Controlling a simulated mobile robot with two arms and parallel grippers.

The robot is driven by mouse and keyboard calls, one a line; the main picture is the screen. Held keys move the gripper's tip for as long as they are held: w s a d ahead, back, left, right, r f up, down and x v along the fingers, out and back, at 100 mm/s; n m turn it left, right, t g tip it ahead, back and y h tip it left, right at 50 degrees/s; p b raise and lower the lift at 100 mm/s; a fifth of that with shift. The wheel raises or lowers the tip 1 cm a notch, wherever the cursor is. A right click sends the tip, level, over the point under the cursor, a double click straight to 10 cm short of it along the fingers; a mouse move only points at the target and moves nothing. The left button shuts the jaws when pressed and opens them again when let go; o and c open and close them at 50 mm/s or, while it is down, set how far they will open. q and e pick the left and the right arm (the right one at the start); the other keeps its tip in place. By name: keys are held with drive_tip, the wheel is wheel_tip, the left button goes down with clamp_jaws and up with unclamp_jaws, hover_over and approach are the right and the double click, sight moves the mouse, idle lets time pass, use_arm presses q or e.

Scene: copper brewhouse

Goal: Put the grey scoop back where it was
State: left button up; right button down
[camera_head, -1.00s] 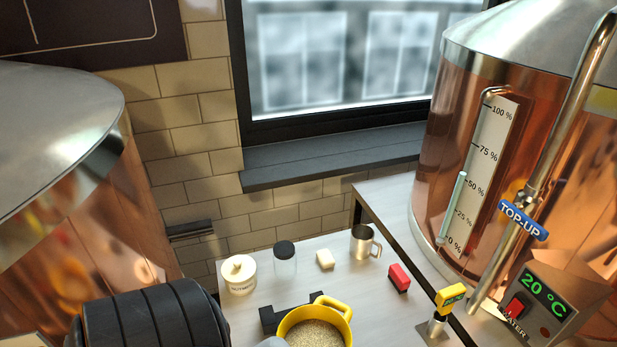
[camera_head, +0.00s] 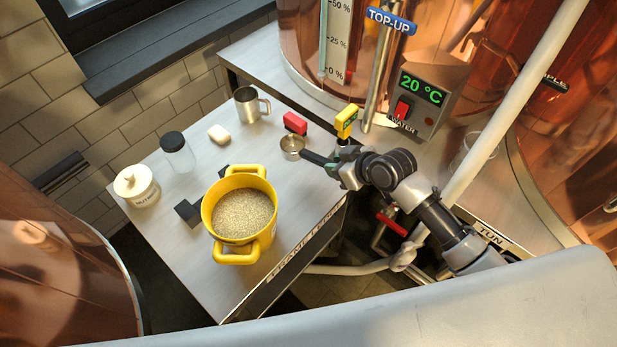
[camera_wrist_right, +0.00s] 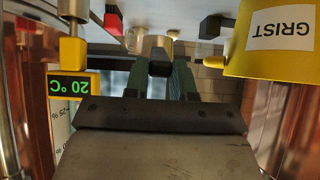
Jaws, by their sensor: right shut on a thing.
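The grey scoop (camera_head: 292,145) is a small round metal cup with a dark handle, at the right side of the table in the head view. My right gripper (camera_head: 338,166) is shut on its handle, with the bowl pointing left. I cannot tell whether the bowl touches the table. In the right wrist view the dark handle (camera_wrist_right: 160,64) shows between the fingers of my right gripper (camera_wrist_right: 158,80). My left gripper is not in view.
A yellow two-handled tub (camera_head: 240,247) of grain stands at the table's front. The table (camera_head: 290,205) is bare right of the tub.

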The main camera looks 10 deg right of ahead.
wheel_tip(320, 180, down, 8)
drive_tip(key=shift+f, duration=0.25)
drive_tip(key=c, duration=0.9)
unclamp_jaws()
drive_tip(key=shift+f, duration=0.15)
drive_tip(key=shift+c, duration=0.2)
drive_tip(key=shift+r, duration=0.25)
drive_tip(key=shift+s+d+r, duration=0.15)
drive_tip(key=shift+s+d, duration=0.1)
drive_tip(key=shift+s, duration=0.05)
drive_tip(key=v, duration=1.1)
